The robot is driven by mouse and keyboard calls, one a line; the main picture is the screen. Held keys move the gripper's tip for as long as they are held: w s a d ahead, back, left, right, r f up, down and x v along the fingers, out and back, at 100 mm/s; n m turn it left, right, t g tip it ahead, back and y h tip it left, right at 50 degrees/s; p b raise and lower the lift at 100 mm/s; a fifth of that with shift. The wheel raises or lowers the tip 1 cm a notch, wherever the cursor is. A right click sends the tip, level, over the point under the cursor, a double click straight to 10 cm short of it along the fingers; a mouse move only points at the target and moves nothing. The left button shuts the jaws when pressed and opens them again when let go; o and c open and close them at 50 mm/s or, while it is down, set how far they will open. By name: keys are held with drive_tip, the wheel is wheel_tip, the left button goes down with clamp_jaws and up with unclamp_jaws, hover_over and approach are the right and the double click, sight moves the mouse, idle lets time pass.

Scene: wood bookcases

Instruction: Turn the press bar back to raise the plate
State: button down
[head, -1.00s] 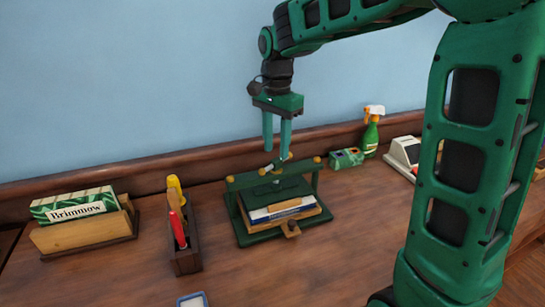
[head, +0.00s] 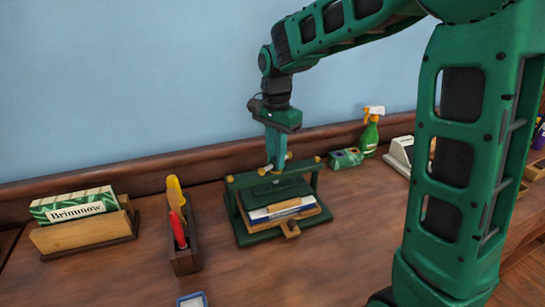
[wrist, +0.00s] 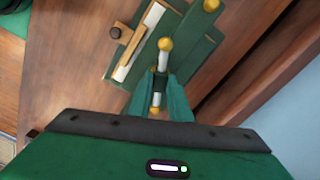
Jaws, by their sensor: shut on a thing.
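The green book press (head: 243,182) stands on the wooden counter, with brass knobs on its top beam. Its dark green plate (head: 282,189) lies over a small stack of books (head: 287,209), seemingly touching it. The press bar (wrist: 163,62) is a pale rod with brass ball ends, and it crosses above the beam. My gripper (head: 276,166) points straight down over the press and is shut on the bar. In the wrist view, the bar runs between my two green fingers (wrist: 160,92), one ball beyond them and one nearer. The fingers hide part of the bar.
A tool holder (head: 184,258) and a box labelled Brimmow (head: 80,208) stand left of the press. A green carton (head: 346,158) and a spray bottle (head: 370,135) stand behind it on the right. The blue wall is close behind. Counter in front is mostly clear.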

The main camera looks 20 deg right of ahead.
drive_tip(key=shift+w+n, duration=0.1)
drive_tip(key=shift+n, duration=0.3)
drive_tip(key=n, duration=0.5)
drive_tip(key=shift+w+r, duration=0.1)
drive_tip(key=n, duration=0.6)
drive_tip(key=shift+n, duration=0.4)
drive_tip(key=n, duration=1)
drive_tip(key=shift+d, duration=0.1)
drive_tip(key=c, duration=1.6)
unclamp_jaws()
drive_tip(key=shift+c, duration=0.2)
